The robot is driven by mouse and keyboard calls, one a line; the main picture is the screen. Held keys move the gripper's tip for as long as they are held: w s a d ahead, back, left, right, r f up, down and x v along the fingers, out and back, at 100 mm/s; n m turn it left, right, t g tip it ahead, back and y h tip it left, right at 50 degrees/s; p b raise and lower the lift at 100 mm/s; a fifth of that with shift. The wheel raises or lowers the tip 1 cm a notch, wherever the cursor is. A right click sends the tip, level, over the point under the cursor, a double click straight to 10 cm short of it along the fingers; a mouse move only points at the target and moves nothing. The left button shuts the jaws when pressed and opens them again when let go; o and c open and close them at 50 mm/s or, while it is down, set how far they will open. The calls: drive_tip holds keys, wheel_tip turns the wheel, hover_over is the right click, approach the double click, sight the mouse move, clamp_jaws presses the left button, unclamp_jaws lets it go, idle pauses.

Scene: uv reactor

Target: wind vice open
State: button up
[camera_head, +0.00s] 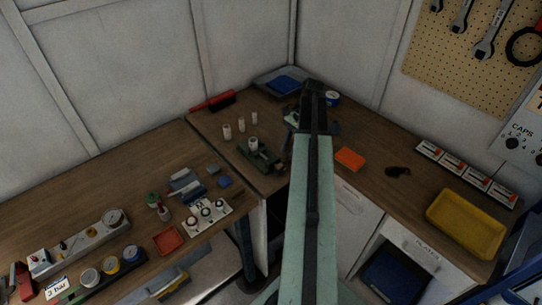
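A small green device (268,161) that looks like a vice lies on the bench left of my arm. A pale cylinder (253,144) stands at its far left end, and a brownish part shows at its near right end. I cannot tell how far its jaws are apart. A blue-green object (292,125) is partly hidden behind my arm, and I cannot tell what it is. My arm rises through the middle of the view. My gripper (314,88) seems to be at its dark far end, beyond the green device. Its fingers cannot be made out.
Several pale cylinders (241,126) stand behind the green device. A red-handled brush (212,101) and a blue tray (283,83) lie at the back. An orange block (350,158) and a yellow tray (466,224) are on the right bench.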

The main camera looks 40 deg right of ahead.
sight(282, 164)
drive_tip(key=b+x, duration=0.7)
drive_tip(key=x, duration=0.1)
drive_tip(key=shift+w, duration=0.4)
drive_tip(key=shift+r, duration=0.15)
clamp_jaws()
